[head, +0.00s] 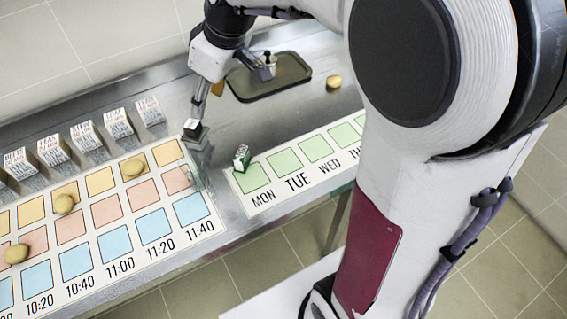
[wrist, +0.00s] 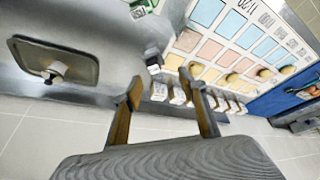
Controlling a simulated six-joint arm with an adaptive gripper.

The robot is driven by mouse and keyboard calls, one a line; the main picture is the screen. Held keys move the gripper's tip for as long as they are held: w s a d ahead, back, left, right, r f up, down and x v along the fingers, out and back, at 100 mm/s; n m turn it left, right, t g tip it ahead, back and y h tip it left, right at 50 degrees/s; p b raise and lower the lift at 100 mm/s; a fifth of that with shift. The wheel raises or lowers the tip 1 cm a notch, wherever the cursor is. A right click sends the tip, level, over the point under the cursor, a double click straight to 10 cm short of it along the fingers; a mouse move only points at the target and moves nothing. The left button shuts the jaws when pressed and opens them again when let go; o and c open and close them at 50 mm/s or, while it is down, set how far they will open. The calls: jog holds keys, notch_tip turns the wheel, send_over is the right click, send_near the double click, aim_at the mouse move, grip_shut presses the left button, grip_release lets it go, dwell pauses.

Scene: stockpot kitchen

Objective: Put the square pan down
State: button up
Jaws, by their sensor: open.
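The square pan (head: 262,92) is a dark, shallow, tray-like pan with rounded corners. It lies flat on the steel counter towards the back, and in the wrist view (wrist: 84,70) it is at the left. A small pale, knob-like item (wrist: 55,70) with a dark part shows on it. My gripper (head: 232,98) is open above the counter, between the pan and the printed charts. In the wrist view, my gripper's (wrist: 162,84) two fingers are spread with nothing between them. The pan is apart from the fingers there; in the head view my gripper partly covers it.
A small dark-and-white block (head: 193,131) sits near the yellow, pink and blue time chart (head: 113,213). A round tan item (head: 334,82) lies right of the pan.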

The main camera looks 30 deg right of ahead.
jog(key=s+d+m+t+h, duration=0.1)
jog(key=s+d+m, duration=0.1)
jog(key=s, duration=0.9)
jog(key=s+d+r+m+t+h, duration=0.1)
jog(key=s+m, duration=0.4)
jog(key=s, duration=0.7)
jog(key=shift+s+d+r+h, duration=0.15)
jog(key=shift+d+r+h, duration=0.15)
jog(key=shift+d, duration=0.25)
